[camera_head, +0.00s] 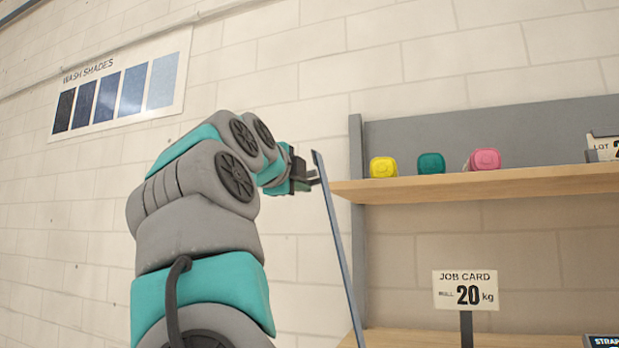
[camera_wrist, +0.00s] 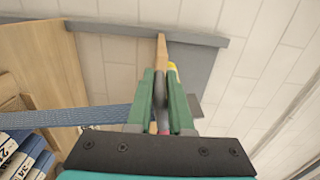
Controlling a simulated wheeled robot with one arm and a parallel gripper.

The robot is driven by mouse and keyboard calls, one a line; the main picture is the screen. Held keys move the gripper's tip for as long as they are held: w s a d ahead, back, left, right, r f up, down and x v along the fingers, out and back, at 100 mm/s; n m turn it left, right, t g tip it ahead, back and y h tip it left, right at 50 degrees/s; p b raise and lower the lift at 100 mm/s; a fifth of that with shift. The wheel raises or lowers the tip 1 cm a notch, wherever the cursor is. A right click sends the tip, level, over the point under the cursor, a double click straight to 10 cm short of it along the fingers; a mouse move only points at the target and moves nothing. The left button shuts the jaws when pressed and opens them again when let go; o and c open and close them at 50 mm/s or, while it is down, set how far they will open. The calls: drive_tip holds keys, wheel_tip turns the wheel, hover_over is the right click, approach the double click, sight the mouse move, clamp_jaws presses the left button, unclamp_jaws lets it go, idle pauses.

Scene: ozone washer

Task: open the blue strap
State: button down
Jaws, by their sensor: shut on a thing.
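The blue strap (camera_head: 336,235) is a long thin grey-blue band in the head view. It slants from beside my gripper down to the lower edge of the picture, where its lower end is out of view. My gripper (camera_head: 312,177) is at the strap near its upper end, left of the upper shelf. In the wrist view the woven strap (camera_wrist: 70,115) runs in from the left to the green fingers of my gripper (camera_wrist: 162,78). The jaws are shut on it; the gripped part is mostly hidden by the fingers.
A wooden upper shelf (camera_head: 500,184) holds a yellow (camera_head: 383,167), a teal (camera_head: 431,163) and a pink (camera_head: 484,159) item. A job card (camera_head: 465,290) reads 20 kg. Blue-and-white labelled items (camera_wrist: 22,155) lie lower left in the wrist view. The wall at left is bare below the shades sign (camera_head: 120,90).

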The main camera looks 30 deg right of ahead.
drive_tip(key=shift+w+f, duration=0.1)
drive_tip(key=shift+f, duration=0.1)
drive_tip(key=c, duration=0.8)
unclamp_jaws()
drive_tip(key=shift+r, duration=0.1)
drive_tip(key=shift+c, duration=0.2)
drive_tip(key=shift+a, duration=0.1)
drive_tip(key=b+v, duration=0.2)
drive_tip(key=v, duration=0.5)
drive_tip(key=shift+s+a, duration=0.25)
drive_tip(key=shift+a, duration=0.05)
